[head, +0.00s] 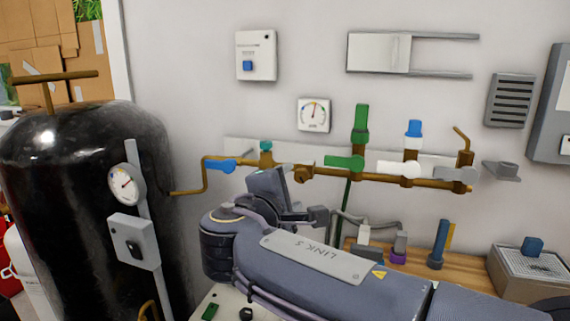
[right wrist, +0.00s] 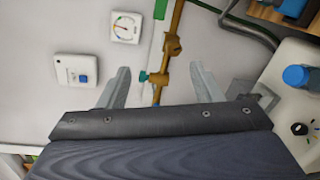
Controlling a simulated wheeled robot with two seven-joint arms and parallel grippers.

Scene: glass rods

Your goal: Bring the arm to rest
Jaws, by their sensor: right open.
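My right arm comes in from the lower right in the head view and bends back at its wrist. My right gripper (head: 303,212) is in front of the pipework, partly hidden by its own arm. In the right wrist view the two fingers of the right gripper (right wrist: 160,82) stand wide apart with nothing between them that they hold. A brass pipe with a teal valve (right wrist: 143,76) shows beyond and between the fingers, apart from them as far as I can see. My left gripper is in neither view.
A black tank (head: 70,170) with a gauge (head: 126,185) stands at left. Brass pipes (head: 380,179) with green valve (head: 345,163), blue and white valves run along the wall. A wooden shelf (head: 408,266) and grey box (head: 530,270) lie at right. The upper wall has free room before it.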

